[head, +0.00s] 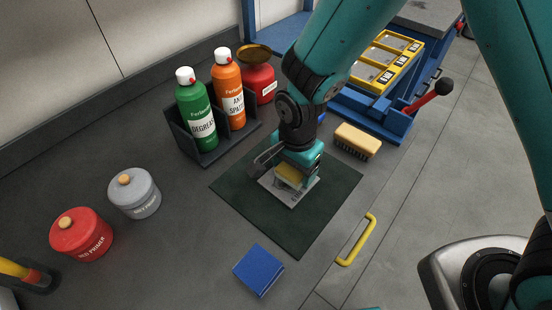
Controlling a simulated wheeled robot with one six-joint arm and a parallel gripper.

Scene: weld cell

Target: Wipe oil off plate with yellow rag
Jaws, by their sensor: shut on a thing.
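My gripper (290,178) points down over the middle of the dark green mat (318,220). It is shut on the yellow rag (291,175), of which a small part shows between the fingers. The grey metal plate (301,195) lies flat on the mat under the gripper. The rag appears to be at or just above the plate; I cannot tell if they touch. My gripper and arm hide much of the plate, and no oil can be made out on it.
A dark caddy (206,153) holds a green can (196,113) and an orange can (229,89). Red (81,237) and grey (134,196) pots stand left. A yellow handle (356,240) is at right.

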